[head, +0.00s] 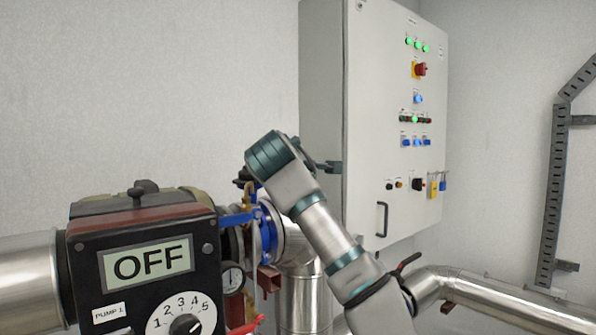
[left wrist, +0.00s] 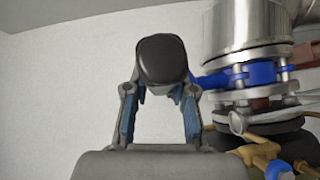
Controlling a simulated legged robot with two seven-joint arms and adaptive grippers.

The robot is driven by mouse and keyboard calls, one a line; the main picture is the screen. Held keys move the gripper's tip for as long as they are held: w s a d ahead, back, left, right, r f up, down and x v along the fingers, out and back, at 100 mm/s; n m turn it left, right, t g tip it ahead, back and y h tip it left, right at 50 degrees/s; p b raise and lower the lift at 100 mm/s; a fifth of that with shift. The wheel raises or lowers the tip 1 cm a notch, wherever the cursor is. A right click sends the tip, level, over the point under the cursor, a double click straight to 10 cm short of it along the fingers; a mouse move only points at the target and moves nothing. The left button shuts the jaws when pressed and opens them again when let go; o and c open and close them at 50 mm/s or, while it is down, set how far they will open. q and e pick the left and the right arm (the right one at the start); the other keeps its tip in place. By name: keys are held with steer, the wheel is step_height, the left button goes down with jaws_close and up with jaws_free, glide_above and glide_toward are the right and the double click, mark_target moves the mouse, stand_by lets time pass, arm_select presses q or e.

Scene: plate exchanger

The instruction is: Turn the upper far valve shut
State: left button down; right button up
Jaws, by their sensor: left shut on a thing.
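The far valve has a blue body (head: 268,232) on the silver pipe behind the pump box. In the left wrist view the blue valve flange (left wrist: 255,74) is at upper right, with a blue arm reaching left toward a black rounded handle end (left wrist: 162,58). My left gripper (left wrist: 160,88) is shut on this black handle, its blue-padded fingers on either side. My right gripper is in neither view.
A pump box (head: 140,265) reading OFF stands at lower left, with a gauge (head: 232,279) beside it. A grey control cabinet (head: 375,110) is on the wall behind my arm.

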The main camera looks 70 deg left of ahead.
arm_select(q)
steer(key=shift+s+a+f, duration=0.15)
steer(key=shift+s+f, duration=0.05)
steer(key=shift+f, duration=0.1)
steer(key=c, duration=1.1)
jaws_free()
steer(key=shift+o, duration=0.8)
steer(key=shift+s, duration=0.1)
steer(key=shift+a, duration=0.2)
steer(key=v, duration=1.1)
steer(key=shift+s+d, duration=0.2)
steer(key=shift+s, duration=0.05)
